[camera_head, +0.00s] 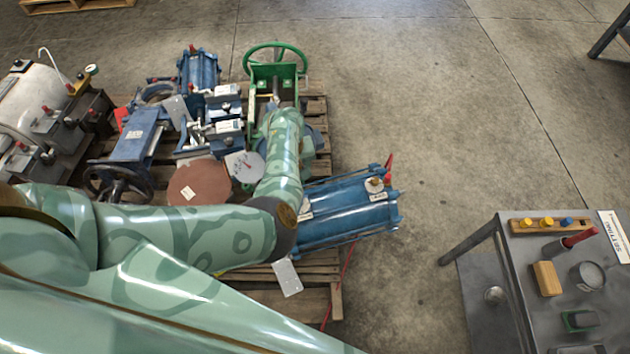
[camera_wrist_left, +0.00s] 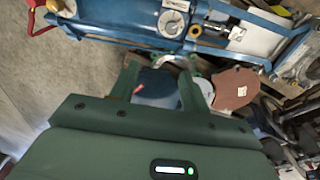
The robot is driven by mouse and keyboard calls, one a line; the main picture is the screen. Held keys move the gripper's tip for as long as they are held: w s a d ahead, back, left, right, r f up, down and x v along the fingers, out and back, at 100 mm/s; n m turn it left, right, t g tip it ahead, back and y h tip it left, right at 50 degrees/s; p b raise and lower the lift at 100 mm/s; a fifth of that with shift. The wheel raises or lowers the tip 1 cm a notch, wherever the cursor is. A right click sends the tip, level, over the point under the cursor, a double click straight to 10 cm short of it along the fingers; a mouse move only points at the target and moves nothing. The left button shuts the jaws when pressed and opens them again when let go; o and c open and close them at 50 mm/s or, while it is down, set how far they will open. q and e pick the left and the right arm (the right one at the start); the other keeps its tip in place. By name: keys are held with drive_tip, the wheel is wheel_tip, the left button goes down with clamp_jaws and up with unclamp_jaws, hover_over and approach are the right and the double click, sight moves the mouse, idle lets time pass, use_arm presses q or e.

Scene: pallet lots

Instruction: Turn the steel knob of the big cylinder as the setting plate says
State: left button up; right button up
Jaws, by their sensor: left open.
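The big blue cylinder (camera_head: 345,222) lies at the right end of the pallet, partly behind my left arm. A round steel knob (camera_head: 375,185) with a small label sits on its upper side. In the left wrist view the cylinder (camera_wrist_left: 120,18) crosses the top, and the pale round knob (camera_wrist_left: 172,22) is beyond the fingers, apart from them. My left gripper (camera_wrist_left: 162,80) is open, with nothing held between its fingers. In the head view my arm hides it. A white plate (camera_head: 614,236) lettered "SETTI..." lies on the grey table; the rest is unreadable. My right gripper is out of view.
The pallet (camera_head: 325,272) is crowded left of the cylinder: a green handwheel valve (camera_head: 275,60), a smaller blue cylinder (camera_head: 198,70), a brown disc (camera_head: 200,184). A red lever (camera_head: 388,166) stands at the cylinder's end. Bare floor separates pallet and table (camera_head: 530,285).

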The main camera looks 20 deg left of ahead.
use_arm(q)
drive_tip(key=shift+g, duration=0.6)
drive_tip(key=f+b, duration=0.2)
drive_tip(key=f, duration=0.1)
drive_tip(key=s+f+b, duration=0.1)
drive_tip(key=f, duration=0.2)
drive_tip(key=f+b, duration=0.2)
drive_tip(key=shift+s+d+f+b, duration=0.15)
drive_tip(key=shift+s+f+b, duration=0.15)
drive_tip(key=shift+s+f, duration=0.1)
drive_tip(key=f+b, duration=0.4)
drive_tip(key=f, duration=0.1)
drive_tip(key=shift+w+d+f, duration=0.1)
drive_tip(key=shift+w+f, duration=0.1)
drive_tip(key=shift+f, duration=0.15)
drive_tip(key=shift+w+f+b, duration=0.1)
drive_tip(key=shift+f+b, duration=0.4)
drive_tip(key=shift+f, duration=0.4)
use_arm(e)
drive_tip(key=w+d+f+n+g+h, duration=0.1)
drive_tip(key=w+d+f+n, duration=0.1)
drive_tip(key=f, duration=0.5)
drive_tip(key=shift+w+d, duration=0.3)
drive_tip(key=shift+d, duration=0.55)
use_arm(q)
drive_tip(key=c, duration=1)
